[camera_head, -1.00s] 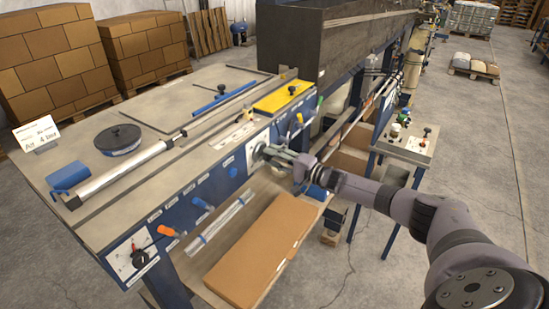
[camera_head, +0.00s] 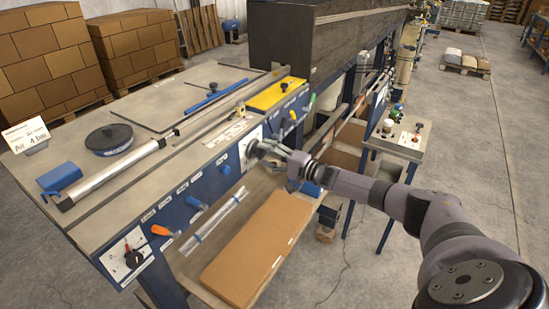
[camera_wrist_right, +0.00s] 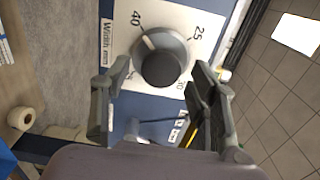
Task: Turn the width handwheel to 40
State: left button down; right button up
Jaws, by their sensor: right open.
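The width handwheel (camera_wrist_right: 162,62) is a dark round knob with a grey rim on a white dial plate (camera_wrist_right: 118,60) marked "Width mm". A pale mark on its rim points up and left, toward the printed 40. The number 25 is at the upper right; the lower numbers are partly covered. My right gripper (camera_wrist_right: 158,95) is open, one finger on each side below the knob, with a visible gap to it. In the head view the dial plate (camera_head: 244,157) is on the machine's blue front, with my right gripper (camera_head: 267,150) at the knob. My left gripper is out of view.
Blue and orange levers (camera_head: 164,232) line the blue front. A brown cardboard sheet (camera_head: 255,250) lies on the shelf below. A yellow block (camera_head: 276,94) is on the tabletop above the dial. A small stand (camera_head: 400,140) is to the right, with open floor beyond.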

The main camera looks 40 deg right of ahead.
jog(key=v, duration=1.2)
jog(key=shift+w, duration=0.1)
jog(key=s+a+f+n+g+h+b, duration=0.1)
jog(key=s+f+n+g+h, duration=0.1)
jog(key=f, duration=1)
jog(key=s+a+f+n+g+h, duration=0.1)
jog(key=s+a+f+n+h, duration=0.15)
jog(key=f, duration=0.95)
jog(key=s+a+f+n+g+h+b, duration=0.1)
jog(key=s+a+f+n+g, duration=0.1)
jog(key=s+f, duration=0.45)
jog(key=s+a+f+n+g+h, duration=0.15)
jog(key=s+f, duration=0.25)
jog(key=f, duration=0.5)
jog(key=s+a+f+n+g, duration=0.2)
jog(key=s+a+f, duration=0.4)
jog(key=s, duration=0.5)
jog(key=s+a+f+n+g+b, duration=0.1)
jog(key=s+a+f+n+g, duration=0.2)
jog(key=s, duration=0.9)
jog(key=s+a+f+n+g, duration=0.3)
jog(key=s+a+f, duration=0.5)
jog(key=s, duration=0.3)
jog(key=shift+s+a+f+g, duration=0.15)
jog(key=shift+a+f+g, duration=0.2)
jog(key=shift+f+g, duration=0.3)
jog(key=shift+f, duration=0.1)
jog(key=shift+c, duration=0.4)
